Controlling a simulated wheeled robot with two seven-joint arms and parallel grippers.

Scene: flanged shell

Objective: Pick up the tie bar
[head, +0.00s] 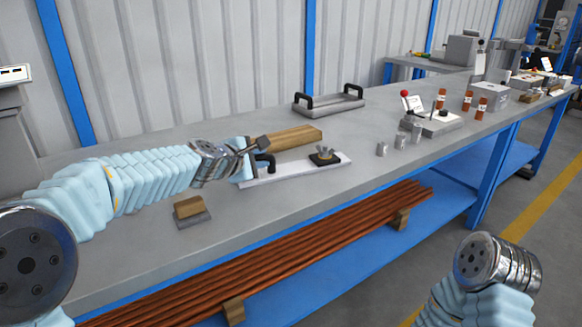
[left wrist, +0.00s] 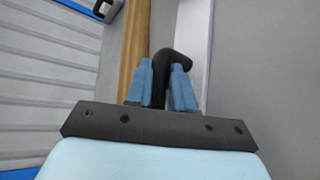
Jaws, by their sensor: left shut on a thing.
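The tie bar seems to be the long pale flat bar (head: 290,173) lying on the grey bench, with a black hooked handle (head: 271,163) at its left end. A dark block with a wing-like knob (head: 325,156) sits at its right end. My left gripper (head: 262,161) is at the handle. In the left wrist view its blue fingers (left wrist: 168,88) are shut on the black handle (left wrist: 180,62), and the pale bar (left wrist: 193,35) runs away beside it. The bar looks flat on the bench; I see no clear gap under it. My right arm shows at lower right, its gripper out of view.
A wooden beam (head: 290,138) lies close behind the bar. A small wooden block on a grey plate (head: 190,211) is in front. A tray with two black handles (head: 330,103) stands behind. Metal cylinders (head: 382,149) are to the right. Copper-coloured rods (head: 300,250) lie below on the shelf.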

